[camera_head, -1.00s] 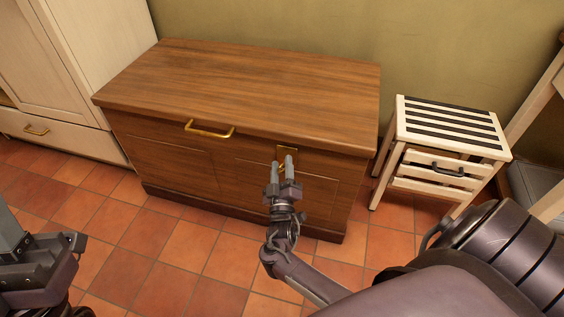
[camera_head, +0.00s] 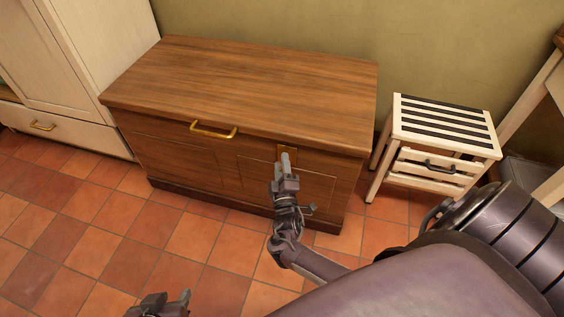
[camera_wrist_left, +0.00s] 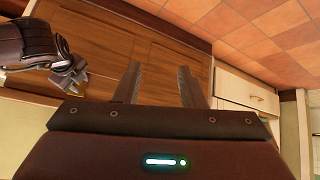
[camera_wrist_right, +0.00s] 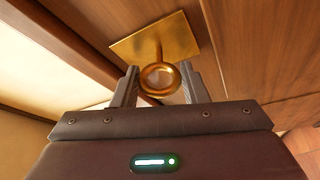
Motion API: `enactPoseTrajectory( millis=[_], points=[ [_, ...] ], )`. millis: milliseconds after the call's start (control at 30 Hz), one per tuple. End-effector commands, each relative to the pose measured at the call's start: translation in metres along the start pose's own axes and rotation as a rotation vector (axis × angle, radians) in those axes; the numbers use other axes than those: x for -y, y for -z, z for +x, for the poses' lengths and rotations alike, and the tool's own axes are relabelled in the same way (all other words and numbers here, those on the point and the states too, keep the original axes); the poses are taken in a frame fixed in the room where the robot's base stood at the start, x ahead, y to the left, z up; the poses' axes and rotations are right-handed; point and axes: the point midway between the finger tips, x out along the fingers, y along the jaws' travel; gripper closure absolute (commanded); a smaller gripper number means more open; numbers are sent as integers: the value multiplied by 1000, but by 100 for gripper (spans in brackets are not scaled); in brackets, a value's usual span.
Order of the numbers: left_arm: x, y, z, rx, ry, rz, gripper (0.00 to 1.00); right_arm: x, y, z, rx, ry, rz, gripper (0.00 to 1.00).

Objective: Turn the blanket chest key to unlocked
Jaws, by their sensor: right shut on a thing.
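The wooden blanket chest (camera_head: 240,75) stands against the wall with its lid down. A brass lock plate (camera_wrist_right: 165,38) is on its front, with a brass key (camera_wrist_right: 158,77) in it. The key's ring-shaped bow sits between the two fingers of my right gripper (camera_wrist_right: 158,72), which is shut on it. In the head view my right gripper (camera_head: 285,160) is at the lock plate (camera_head: 294,151) and hides the key. My left gripper (camera_wrist_left: 158,68) is open and empty, away from the chest, low in the head view (camera_head: 170,301).
A brass handle (camera_head: 213,130) is on the chest's front edge. A slatted white stool (camera_head: 443,125) with a drawer stands to the right. A pale wardrobe (camera_head: 75,65) stands to the left. The tiled floor (camera_head: 110,255) before the chest is clear.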

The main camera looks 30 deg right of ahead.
Motion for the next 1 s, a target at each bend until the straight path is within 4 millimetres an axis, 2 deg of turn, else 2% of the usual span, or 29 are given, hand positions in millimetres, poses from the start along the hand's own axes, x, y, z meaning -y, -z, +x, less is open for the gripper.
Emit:
enactPoseTrajectory(
  millis=[33, 67, 633, 1000],
  points=[
    [-3, -21, -4, 94, -6, -3, 64, -4, 2, 3, -2, 4, -16, 83],
    [-3, -29, -5, 134, -6, -5, 64, -4, 2, 3, -2, 9, -27, 83],
    [32, -45, -32, 378, 72, -60, 64, -4, 3, 3, -2, 121, -298, 83],
    [41, -53, -42, 456, 93, -83, 64, 0, 2, 2, -2, 156, -385, 83]
  ],
)
